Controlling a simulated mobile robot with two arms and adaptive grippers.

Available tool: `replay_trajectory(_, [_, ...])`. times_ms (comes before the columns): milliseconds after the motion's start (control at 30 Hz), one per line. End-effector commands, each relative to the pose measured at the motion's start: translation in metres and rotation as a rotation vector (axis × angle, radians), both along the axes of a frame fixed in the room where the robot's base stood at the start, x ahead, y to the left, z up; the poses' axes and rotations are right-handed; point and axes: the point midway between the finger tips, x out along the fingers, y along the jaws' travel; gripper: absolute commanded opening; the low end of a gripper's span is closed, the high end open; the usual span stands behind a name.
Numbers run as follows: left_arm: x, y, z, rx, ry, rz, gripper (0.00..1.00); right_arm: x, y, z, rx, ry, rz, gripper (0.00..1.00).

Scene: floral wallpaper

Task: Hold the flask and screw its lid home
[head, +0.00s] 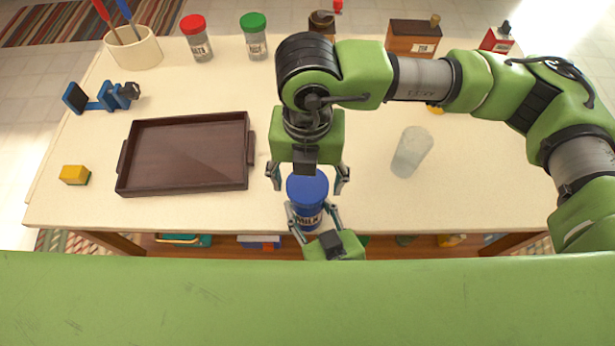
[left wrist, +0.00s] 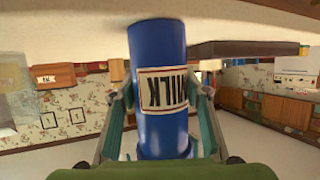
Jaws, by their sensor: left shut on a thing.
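The blue flask (head: 309,219) with a white MILK label stands near the table's front edge. In the left wrist view the flask (left wrist: 158,55) appears upside down. My left gripper (head: 311,209) reaches in from the front and is shut around the flask's body; its fingers show on both sides in the left wrist view (left wrist: 162,98). A round blue lid (head: 307,184) sits on top of the flask; how tightly it is seated cannot be seen. My right gripper (head: 307,176) is above, pointing down, its fingers apart on either side of the lid with gaps.
A dark brown tray (head: 250,180) lies left of the flask. A translucent glass (head: 412,152) stands to the right. A yellow block (head: 75,175) and a blue clamp-like tool (head: 103,97) are at the left. Jars, a utensil pot (head: 135,50) and boxes line the back.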

Motion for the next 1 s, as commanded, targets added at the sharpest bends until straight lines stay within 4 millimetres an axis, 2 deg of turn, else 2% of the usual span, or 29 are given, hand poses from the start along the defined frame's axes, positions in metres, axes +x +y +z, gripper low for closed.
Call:
replay_trajectory(167, [-0.0002, 0.0002, -0.0005, 0.000, 0.001, 0.000, 0.19, 0.0002, 0.0000, 0.0001, 0.000, -0.001, 0.065, 0.67])
replay_trajectory(800, [-0.0002, 0.0002, -0.0005, 0.000, 0.001, 0.000, 0.19, 0.0002, -0.0001, 0.0002, 0.000, 0.000, 0.944, 0.67])
replay_trajectory(1000, [-0.0001, 0.0001, -0.0005, 0.000, 0.001, 0.000, 0.19, 0.0002, -0.0001, 0.0001, 0.000, 0.000, 1.096, 0.67])
